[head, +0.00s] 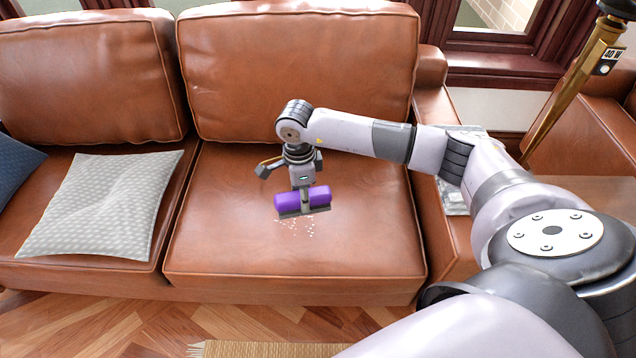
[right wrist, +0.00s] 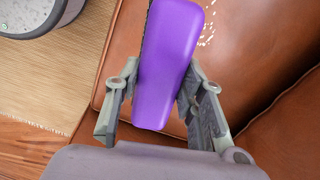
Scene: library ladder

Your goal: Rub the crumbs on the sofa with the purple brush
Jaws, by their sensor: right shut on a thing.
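The purple brush (head: 303,200) is held level above the right seat cushion of the brown leather sofa (head: 220,215). My right gripper (head: 304,190) is shut on it; the brush also fills the middle of the right wrist view (right wrist: 167,65), between the two fingers (right wrist: 158,105). Pale crumbs (head: 297,224) lie on the cushion just in front of and below the brush. They also show in the right wrist view (right wrist: 208,28), to the right of the brush. Whether the bristles touch the cushion cannot be told. My left gripper is not in view.
A grey patterned pillow (head: 100,205) and a dark blue pillow (head: 14,172) lie on the sofa's left side. The sofa's right armrest (head: 432,135) stands beside my right arm. A woven mat (head: 265,349) lies on the wooden floor in front. The cushion around the crumbs is clear.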

